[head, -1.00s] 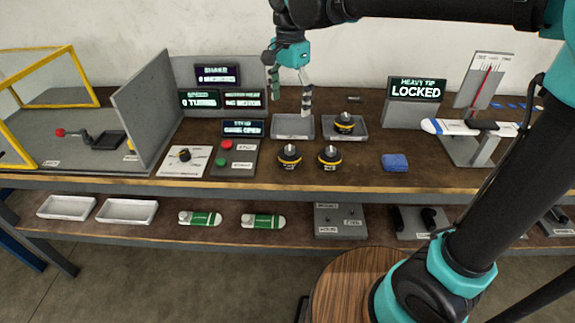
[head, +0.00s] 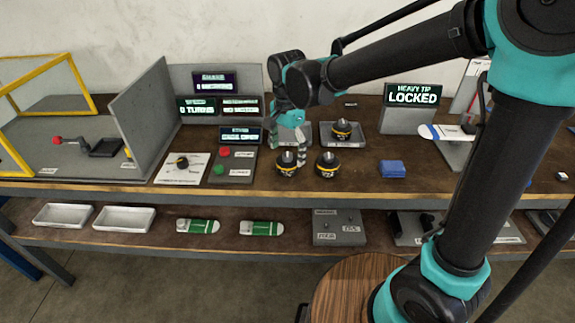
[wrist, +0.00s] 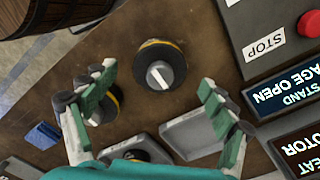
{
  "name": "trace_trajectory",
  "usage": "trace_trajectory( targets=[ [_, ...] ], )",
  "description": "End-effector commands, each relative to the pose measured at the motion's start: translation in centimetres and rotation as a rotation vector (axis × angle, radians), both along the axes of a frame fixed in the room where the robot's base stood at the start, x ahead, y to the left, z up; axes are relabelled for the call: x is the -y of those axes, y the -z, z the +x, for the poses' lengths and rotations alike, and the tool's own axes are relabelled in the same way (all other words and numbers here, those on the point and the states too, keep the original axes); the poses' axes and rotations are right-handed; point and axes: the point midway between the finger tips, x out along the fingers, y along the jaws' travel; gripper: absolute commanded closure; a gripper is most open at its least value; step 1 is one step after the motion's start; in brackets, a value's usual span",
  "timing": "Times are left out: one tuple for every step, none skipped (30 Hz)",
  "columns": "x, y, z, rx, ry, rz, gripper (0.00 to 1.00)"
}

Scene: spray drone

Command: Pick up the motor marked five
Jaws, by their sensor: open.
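Three black motors with yellow bands and grey tops are on the upper bench. One stands front left (head: 287,166), one just right of it (head: 328,164), and one on the right grey tray (head: 342,131). Any numbers on them are too small to read. My gripper (head: 289,144) is open and empty, close behind and above the front-left motor. In the wrist view, the front-left motor (wrist: 162,66) shows between and beyond the fingertips of my gripper (wrist: 157,80). The front-right motor (wrist: 104,106) is partly hidden by a finger.
An empty grey tray (wrist: 190,137) lies behind the front-left motor. A panel with a red stop button (head: 225,153) stands to the left, and a blue block (head: 392,169) to the right. A sign reading LOCKED (head: 413,94) stands at the back.

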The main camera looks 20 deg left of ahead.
Motion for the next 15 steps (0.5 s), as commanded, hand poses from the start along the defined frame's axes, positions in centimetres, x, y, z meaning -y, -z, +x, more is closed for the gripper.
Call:
trace_trajectory(
  targets=[
    [0.0, 0.8, 0.1, 0.0, 0.0, 0.0, 0.16],
    [0.0, 1.2, 0.1, 0.0, 0.0, 0.0, 0.16],
    [0.0, 1.7, 0.1, 0.0, 0.0, 0.0, 0.16],
    [0.0, 2.0, 0.1, 0.0, 0.0, 0.0, 0.16],
    [0.0, 2.3, 0.1, 0.0, 0.0, 0.0, 0.16],
    [0.0, 2.6, 0.1, 0.0, 0.0, 0.0, 0.16],
    [0.0, 2.7, 0.1, 0.0, 0.0, 0.0, 0.16],
    [0.0, 2.8, 0.0, 0.0, 0.0, 0.0, 0.16],
    [0.0, 2.9, 0.0, 0.0, 0.0, 0.0, 0.16],
    [0.0, 2.9, 0.0, 0.0, 0.0, 0.0, 0.16],
    [0.0, 2.9, 0.0, 0.0, 0.0, 0.0, 0.16],
    [0.0, 2.9, 0.0, 0.0, 0.0, 0.0, 0.16],
    [0.0, 2.9, 0.0, 0.0, 0.0, 0.0, 0.16],
    [0.0, 2.9, 0.0, 0.0, 0.0, 0.0, 0.16],
    [0.0, 2.9, 0.0, 0.0, 0.0, 0.0, 0.17]
  ],
)
